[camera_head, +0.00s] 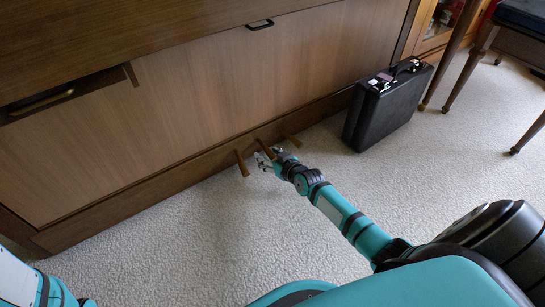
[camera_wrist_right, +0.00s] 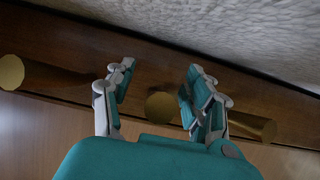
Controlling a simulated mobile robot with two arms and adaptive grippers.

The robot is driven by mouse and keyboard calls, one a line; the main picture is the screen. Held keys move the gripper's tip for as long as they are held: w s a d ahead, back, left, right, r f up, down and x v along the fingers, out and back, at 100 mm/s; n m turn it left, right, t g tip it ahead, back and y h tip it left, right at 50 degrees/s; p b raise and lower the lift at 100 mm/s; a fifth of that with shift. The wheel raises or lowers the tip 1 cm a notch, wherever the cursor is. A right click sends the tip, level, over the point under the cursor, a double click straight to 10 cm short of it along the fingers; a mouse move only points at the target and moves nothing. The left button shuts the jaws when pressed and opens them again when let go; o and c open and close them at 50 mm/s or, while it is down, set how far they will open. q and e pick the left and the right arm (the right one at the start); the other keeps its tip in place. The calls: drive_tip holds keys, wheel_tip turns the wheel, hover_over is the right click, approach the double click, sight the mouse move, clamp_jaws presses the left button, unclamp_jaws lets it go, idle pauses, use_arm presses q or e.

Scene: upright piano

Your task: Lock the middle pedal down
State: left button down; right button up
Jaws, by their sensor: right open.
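Three brass-coloured pedals stick out from the base of the wooden piano. The middle pedal (camera_head: 265,149) sits between the left one (camera_head: 241,163) and the right one (camera_head: 291,138). My right gripper (camera_head: 270,158) is low over the carpet at the front end of the middle pedal. In the right wrist view the right gripper (camera_wrist_right: 161,68) is open, and the round end of the middle pedal (camera_wrist_right: 160,106) shows between its two fingers. I cannot tell whether they touch it. The outer pedals lie to either side of the fingers. My left arm shows at lower left, its gripper out of view.
The piano's lower panel (camera_head: 150,120) rises behind the pedals. A black case (camera_head: 388,108) stands on the carpet to the right, close to the piano. Wooden furniture legs (camera_head: 470,80) are at upper right. The carpet (camera_head: 185,240) in front of the pedals is clear.

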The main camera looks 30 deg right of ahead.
drive_tip(key=v, duration=1.2)
drive_tip(key=shift+f, duration=0.15)
